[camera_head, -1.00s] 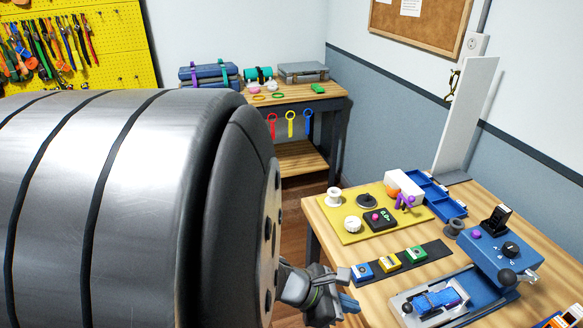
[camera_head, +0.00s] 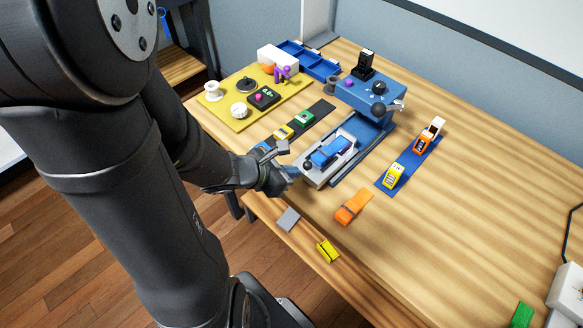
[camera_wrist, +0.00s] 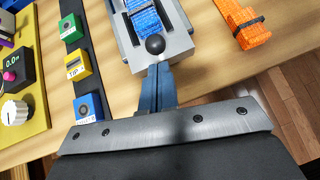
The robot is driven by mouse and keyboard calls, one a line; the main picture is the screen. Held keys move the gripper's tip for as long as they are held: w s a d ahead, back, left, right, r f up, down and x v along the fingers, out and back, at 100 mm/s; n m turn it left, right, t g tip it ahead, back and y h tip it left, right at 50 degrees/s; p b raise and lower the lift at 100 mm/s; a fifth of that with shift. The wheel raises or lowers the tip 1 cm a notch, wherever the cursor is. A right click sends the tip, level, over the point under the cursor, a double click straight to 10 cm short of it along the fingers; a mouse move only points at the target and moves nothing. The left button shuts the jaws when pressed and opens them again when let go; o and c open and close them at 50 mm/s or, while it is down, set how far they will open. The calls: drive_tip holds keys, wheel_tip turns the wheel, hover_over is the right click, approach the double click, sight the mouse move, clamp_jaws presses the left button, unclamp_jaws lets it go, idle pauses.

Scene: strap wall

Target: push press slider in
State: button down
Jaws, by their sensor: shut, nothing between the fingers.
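The press (camera_head: 368,97) is a blue block with a black lever knob, at the back of a blue base rail. Its grey slider (camera_head: 345,163) sits out in front of the block and carries a folded blue strap (camera_head: 331,151). A black ball knob (camera_head: 308,165) is on the slider's near end; it also shows in the wrist view (camera_wrist: 155,44). My gripper (camera_head: 292,171) is shut and empty at that near end. In the wrist view its blue fingertips (camera_wrist: 158,70) point at the slider's end just below the knob; I cannot tell whether they touch.
An orange strap (camera_head: 354,207) lies right of my gripper. A blue strip (camera_head: 393,178) with yellow and orange items is right of the press. A black strip with coloured blocks and a yellow board (camera_head: 240,120) are on the left. The table's front edge is close below my gripper.

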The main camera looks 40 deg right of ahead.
sight(315, 152)
drive_tip(key=shift+d+r, duration=0.1)
drive_tip(key=shift+d, duration=0.15)
drive_tip(key=d, duration=1.1)
drive_tip(key=shift+d, duration=0.35)
drive_tip(key=shift+r, duration=0.1)
drive_tip(key=shift+a, duration=0.4)
drive_tip(key=a, duration=0.2)
drive_tip(key=a+f, duration=0.1)
drive_tip(key=shift+w, duration=0.35)
drive_tip(key=v, duration=1)
drive_tip(key=shift+a, duration=0.25)
